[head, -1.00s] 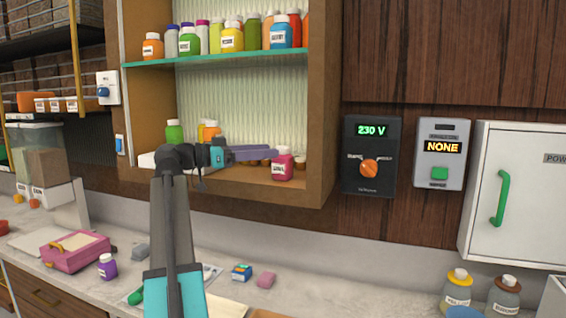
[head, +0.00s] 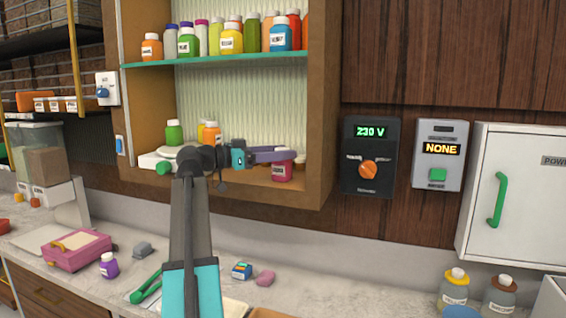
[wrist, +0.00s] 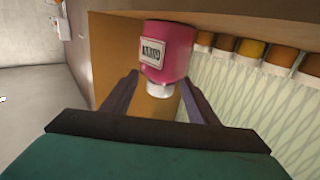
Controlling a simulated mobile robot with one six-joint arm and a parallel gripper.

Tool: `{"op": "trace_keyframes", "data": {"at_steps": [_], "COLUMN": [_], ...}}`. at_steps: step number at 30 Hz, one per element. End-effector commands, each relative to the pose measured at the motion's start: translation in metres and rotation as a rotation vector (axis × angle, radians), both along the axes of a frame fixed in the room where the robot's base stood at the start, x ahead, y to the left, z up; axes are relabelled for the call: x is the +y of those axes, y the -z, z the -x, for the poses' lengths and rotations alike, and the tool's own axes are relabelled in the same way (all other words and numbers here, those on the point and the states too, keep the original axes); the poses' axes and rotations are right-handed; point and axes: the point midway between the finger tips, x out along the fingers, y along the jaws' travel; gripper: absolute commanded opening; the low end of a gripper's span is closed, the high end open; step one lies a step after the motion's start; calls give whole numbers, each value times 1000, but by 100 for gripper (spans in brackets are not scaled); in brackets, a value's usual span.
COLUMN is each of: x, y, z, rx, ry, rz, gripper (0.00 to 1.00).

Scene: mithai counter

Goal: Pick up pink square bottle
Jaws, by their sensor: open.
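The pink square bottle (head: 282,173) has a white label and a pale cap. It stands at the right end of the cabinet's lower shelf, by the side wall. My gripper (head: 291,154) is at the bottle, its purple fingers covering the cap area in the head view. In the wrist view the pink bottle (wrist: 167,45) appears upside down, its white cap between the fingertips of my open gripper (wrist: 160,80). Gaps show on both sides of the cap. Whether a finger touches the bottle cannot be told.
The cabinet's right side wall (head: 322,120) is close beside the bottle. A green bottle (head: 174,133) and an orange bottle (head: 211,133) stand further left. The upper shelf (head: 225,58) holds several bottles.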

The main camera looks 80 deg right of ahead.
Motion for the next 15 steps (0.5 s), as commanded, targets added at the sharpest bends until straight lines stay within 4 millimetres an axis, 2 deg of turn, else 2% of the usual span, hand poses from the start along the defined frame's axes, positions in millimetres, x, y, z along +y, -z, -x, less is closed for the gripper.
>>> {"op": "trace_keyframes", "data": {"at_steps": [4, 15], "x": [-4, -5], "y": [0, 0], "z": [8, 8], "rx": [0, -1], "ry": [0, -1], "rz": [-1, 0], "gripper": [54, 54]}}
